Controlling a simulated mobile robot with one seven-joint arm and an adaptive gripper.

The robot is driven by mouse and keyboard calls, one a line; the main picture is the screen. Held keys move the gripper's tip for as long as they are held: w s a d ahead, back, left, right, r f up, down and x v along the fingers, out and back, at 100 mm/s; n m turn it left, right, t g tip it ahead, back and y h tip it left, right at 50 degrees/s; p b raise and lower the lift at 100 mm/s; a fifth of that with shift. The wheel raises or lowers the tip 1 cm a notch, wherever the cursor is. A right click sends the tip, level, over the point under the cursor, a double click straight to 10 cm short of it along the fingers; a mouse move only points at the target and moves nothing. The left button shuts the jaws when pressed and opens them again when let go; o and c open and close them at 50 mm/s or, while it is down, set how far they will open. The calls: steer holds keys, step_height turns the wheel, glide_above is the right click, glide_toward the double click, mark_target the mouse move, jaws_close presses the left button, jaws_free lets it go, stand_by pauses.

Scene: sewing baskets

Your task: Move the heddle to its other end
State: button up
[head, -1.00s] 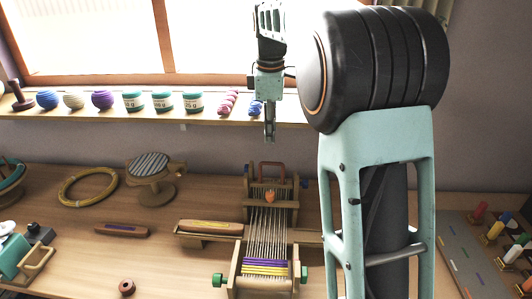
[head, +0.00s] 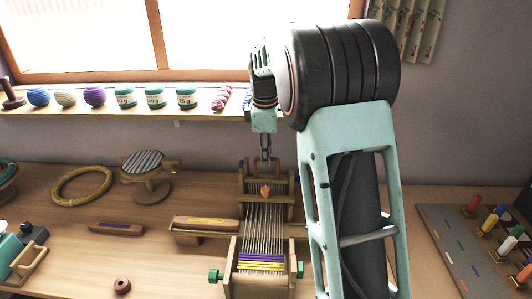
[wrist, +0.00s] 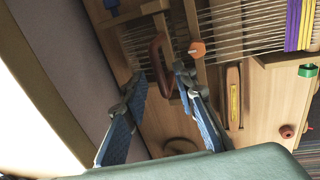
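The small wooden loom (head: 234,262) stands on the table with pale warp threads stretched along it. The heddle (head: 278,188) is the crosswise wooden piece near the loom's far end, and an orange knob (head: 265,191) sits by it. A red-brown loop handle (head: 252,168) rises there, partly hidden by my gripper (head: 265,156). In the wrist view, my gripper (wrist: 158,72) is open, with its two blue-grey fingers apart. The red-brown handle (wrist: 156,60) shows between the fingertips; I cannot tell whether they touch it. The orange knob (wrist: 197,50) is just right of the right finger.
A wooden shuttle (head: 207,223) lies left of the loom, and another (head: 116,229) farther left. A spool (head: 122,286) lies near the front. A round-topped stand (head: 147,170) and hoop (head: 82,186) are at back left. A grey peg board (head: 455,240) lies right.

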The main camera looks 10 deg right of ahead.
mark_target(266, 178)
steer(key=shift+c, duration=0.2)
jaws_close()
step_height(266, 178, down, 6)
steer(key=shift+r+b, duration=0.2)
steer(key=shift+b, duration=0.9)
steer(key=shift+s, duration=0.1)
